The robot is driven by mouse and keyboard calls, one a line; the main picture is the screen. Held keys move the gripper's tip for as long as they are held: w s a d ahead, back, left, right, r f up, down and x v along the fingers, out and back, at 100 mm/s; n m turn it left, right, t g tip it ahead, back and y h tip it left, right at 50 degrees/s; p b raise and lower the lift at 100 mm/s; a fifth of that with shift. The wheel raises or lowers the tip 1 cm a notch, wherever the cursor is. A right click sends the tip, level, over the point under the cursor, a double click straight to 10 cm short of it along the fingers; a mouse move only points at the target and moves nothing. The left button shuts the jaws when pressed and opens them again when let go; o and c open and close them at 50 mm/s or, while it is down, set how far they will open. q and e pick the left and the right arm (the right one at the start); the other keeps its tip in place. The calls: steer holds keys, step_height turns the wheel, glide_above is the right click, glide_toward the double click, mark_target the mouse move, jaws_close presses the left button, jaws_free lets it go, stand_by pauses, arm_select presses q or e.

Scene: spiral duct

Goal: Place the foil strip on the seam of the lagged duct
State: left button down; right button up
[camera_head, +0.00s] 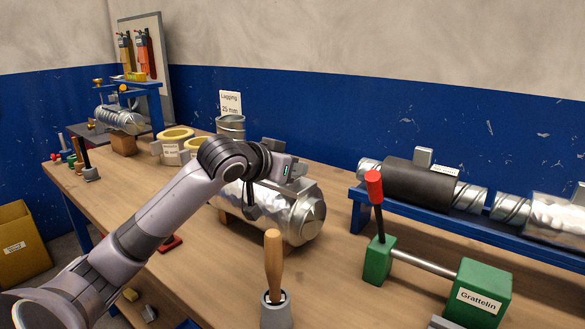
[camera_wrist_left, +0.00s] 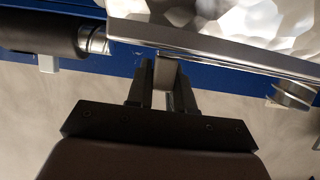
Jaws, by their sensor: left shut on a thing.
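The lagged duct (camera_head: 275,218) is a shiny foil-covered cylinder lying on the bench in the middle of the head view. Its crinkled foil fills the top of the left wrist view (camera_wrist_left: 250,18). My left gripper (camera_head: 290,172) is above the duct's top. In the left wrist view my left gripper (camera_wrist_left: 165,85) is shut on a grey block (camera_wrist_left: 168,72). The block meets a long silver edge, seemingly the foil strip (camera_wrist_left: 215,52), lying along or just over the duct. I cannot tell whether strip and duct touch. The seam is not clearly visible. My right gripper is out of view.
A blue rack (camera_head: 360,205) carries a dark-wrapped duct (camera_head: 420,182) at right. Yellow rings (camera_head: 172,155) stand behind left.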

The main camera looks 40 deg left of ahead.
arm_select(q)
steer(key=shift+f, duration=0.1)
steer(key=c, duration=1)
jaws_free()
steer(key=shift+r, duration=0.2)
steer(key=b+v, duration=0.1)
steer(key=v, duration=1.1)
steer(key=shift+b, duration=0.3)
steer(key=shift+f, duration=0.1)
